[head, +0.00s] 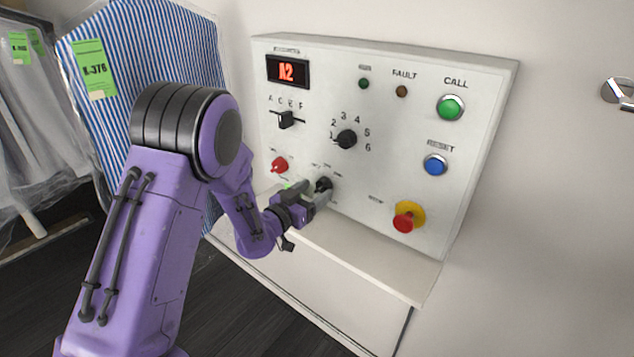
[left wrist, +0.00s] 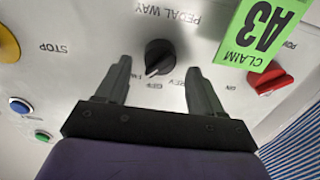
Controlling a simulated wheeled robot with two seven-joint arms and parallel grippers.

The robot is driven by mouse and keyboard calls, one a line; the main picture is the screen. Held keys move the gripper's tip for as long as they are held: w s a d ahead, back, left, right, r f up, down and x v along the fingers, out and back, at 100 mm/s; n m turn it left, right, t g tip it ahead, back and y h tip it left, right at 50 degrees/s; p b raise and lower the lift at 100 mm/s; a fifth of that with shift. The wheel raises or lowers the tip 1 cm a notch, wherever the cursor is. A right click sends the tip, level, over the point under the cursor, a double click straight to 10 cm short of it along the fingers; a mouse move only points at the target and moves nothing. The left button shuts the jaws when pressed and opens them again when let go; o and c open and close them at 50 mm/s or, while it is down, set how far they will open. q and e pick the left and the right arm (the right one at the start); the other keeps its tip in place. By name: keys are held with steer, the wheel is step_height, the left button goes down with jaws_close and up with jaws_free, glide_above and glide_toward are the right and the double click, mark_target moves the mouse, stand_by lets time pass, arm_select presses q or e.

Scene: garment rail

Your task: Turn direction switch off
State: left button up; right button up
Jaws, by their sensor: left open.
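The direction switch is a black rotary knob (head: 324,184) low on the white control panel (head: 390,183), partly hidden by my gripper in the head view. In the left wrist view the knob (left wrist: 160,56) appears upside down under the lettering "PEDAL WAY". Its pointer aims toward the lower left of that picture, to the left of the "OFF" mark. My left gripper (head: 318,195) is open in front of the panel. In the left wrist view its fingers (left wrist: 158,68) stand on either side of the knob, with gaps on both sides. My right gripper is not in view.
A red power switch (head: 279,165) sits left of the knob. A green claim tag (left wrist: 262,32) shows beside it in the left wrist view. A red stop button (head: 404,221) is to the right. A selector dial (head: 346,139) is above. A ledge (head: 365,262) runs below; striped garment (head: 175,50) hangs left.

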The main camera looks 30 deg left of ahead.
arm_select(q)
steer(key=shift+w+d, duration=0.1)
steer(key=shift+w, duration=0.95)
steer(key=c, duration=1)
steer(key=n+p, duration=0.1)
steer(key=n, duration=0.3)
steer(key=shift+p, duration=0.3)
steer(key=shift+n+p, duration=0.4)
steer(key=shift+n, duration=1.4)
